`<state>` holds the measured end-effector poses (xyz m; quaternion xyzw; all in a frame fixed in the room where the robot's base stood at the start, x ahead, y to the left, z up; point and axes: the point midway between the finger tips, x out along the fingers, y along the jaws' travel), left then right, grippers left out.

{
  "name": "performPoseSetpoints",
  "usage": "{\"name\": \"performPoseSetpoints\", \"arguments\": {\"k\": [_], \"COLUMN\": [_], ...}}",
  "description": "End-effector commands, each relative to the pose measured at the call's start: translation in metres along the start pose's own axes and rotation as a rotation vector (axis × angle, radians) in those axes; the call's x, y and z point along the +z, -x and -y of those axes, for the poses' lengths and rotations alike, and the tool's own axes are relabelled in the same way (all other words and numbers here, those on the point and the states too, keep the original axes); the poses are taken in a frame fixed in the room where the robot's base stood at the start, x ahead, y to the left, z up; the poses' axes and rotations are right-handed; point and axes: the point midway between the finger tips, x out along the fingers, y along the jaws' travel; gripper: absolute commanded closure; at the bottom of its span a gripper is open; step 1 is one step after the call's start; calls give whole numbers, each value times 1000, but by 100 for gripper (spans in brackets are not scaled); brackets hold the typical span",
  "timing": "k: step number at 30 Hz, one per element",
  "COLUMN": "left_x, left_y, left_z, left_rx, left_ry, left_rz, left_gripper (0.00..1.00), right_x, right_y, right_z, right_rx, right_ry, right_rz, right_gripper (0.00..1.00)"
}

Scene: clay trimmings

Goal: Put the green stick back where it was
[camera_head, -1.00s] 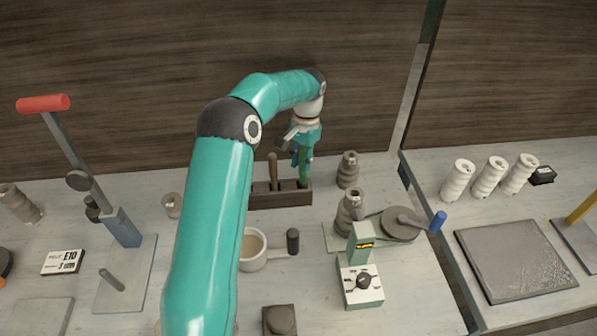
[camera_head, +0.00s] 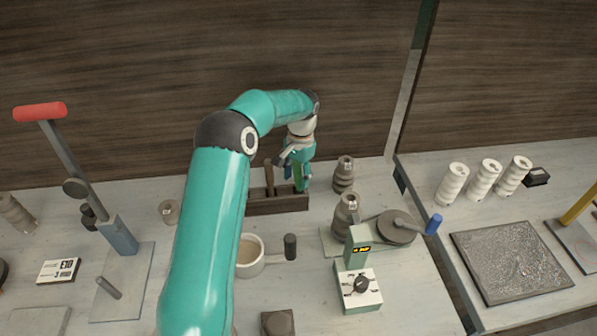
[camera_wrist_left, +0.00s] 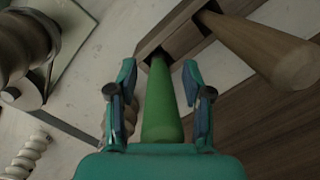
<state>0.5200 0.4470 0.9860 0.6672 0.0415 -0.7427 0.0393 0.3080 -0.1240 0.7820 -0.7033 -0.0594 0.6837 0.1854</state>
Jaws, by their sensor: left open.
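The green stick (camera_head: 298,178) stands upright in the dark wooden rack (camera_head: 278,204), at the rack's right end. In the left wrist view the green stick (camera_wrist_left: 163,100) runs down into a square slot of the rack (camera_wrist_left: 178,32). My left gripper (camera_head: 297,180) is open around the stick. In the wrist view the fingers of my left gripper (camera_wrist_left: 160,85) are on either side of it, with a gap on both sides. My right gripper is not in view.
A brown wooden stick (camera_head: 268,176) stands in the same rack, close to the left gripper. Ribbed clay pieces (camera_head: 344,174) stand right of the rack. A white cup (camera_head: 250,262) and a green-and-white device (camera_head: 358,285) stand in front. A red-handled lever press (camera_head: 88,180) is at left.

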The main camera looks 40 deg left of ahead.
Motion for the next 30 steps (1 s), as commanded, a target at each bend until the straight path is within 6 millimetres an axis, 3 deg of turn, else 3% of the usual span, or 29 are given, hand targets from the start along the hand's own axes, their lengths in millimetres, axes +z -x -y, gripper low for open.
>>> {"name": "performPoseSetpoints", "arguments": {"k": [1,5,18,24,30], "left_x": [2,1,-2,-1,-1], "left_y": [-6,6,95,113,117], "left_z": [-2,-2,-3,-2,-2], "left_rx": [5,3,2,1,2], "left_ry": [-4,-4,-5,-4,-4], "left_rz": [14,12,3,4,6], "left_gripper": [50,50,50,50,50], "right_x": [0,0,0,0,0], "right_y": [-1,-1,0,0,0], "right_z": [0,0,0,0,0], "right_rx": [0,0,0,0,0], "right_ry": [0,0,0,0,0], "right_rz": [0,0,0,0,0], "right_gripper": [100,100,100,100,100]}}
